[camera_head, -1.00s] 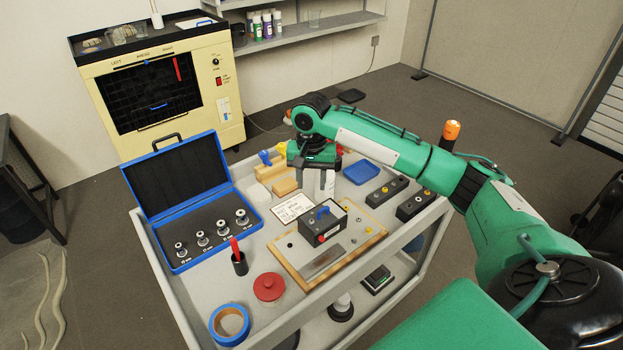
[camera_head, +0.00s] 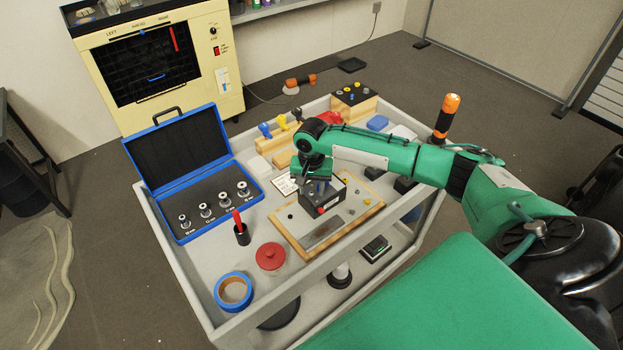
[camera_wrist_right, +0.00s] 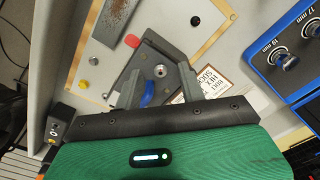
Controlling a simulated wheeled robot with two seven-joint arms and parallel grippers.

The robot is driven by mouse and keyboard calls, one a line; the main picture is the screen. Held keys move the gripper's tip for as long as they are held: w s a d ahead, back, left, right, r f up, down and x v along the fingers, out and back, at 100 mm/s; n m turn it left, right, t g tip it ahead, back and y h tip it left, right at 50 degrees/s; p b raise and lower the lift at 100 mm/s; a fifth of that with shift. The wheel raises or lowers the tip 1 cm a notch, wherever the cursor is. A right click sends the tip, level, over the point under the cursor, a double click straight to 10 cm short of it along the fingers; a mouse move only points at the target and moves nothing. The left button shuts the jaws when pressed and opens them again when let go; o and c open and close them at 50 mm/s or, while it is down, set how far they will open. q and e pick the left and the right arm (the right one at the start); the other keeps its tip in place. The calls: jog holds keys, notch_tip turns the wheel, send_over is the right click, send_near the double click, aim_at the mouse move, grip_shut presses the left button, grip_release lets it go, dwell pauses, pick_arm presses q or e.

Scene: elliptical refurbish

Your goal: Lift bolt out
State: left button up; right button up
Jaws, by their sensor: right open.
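A dark block (camera_head: 328,200) with a red button on its front stands on a wooden board (camera_head: 290,240) on the cart. In the right wrist view the block (camera_wrist_right: 140,57) shows from above, with a round metal piece (camera_wrist_right: 160,71), possibly the bolt head, in its top and a blue lever (camera_wrist_right: 148,92) beside it. My right gripper (camera_head: 320,184) is over the block's top. In the right wrist view its open fingers (camera_wrist_right: 158,82) straddle the lever and metal piece; I cannot tell whether they touch. The bolt's shaft is hidden. My left gripper is out of view.
A blue case (camera_head: 205,215) with several sockets lies open at the left. A printed card (camera_head: 285,184) lies behind the board.

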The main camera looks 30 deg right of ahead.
aim_at(312, 193)
grip_shut()
jog(key=shift+r, duration=0.1)
dwell(0.3)
jog(key=shift+r+p, duration=1.2)
jog(key=shift+p, duration=0.35)
notch_tip(312, 193, up, 4)
jog(key=p, duration=0.5)
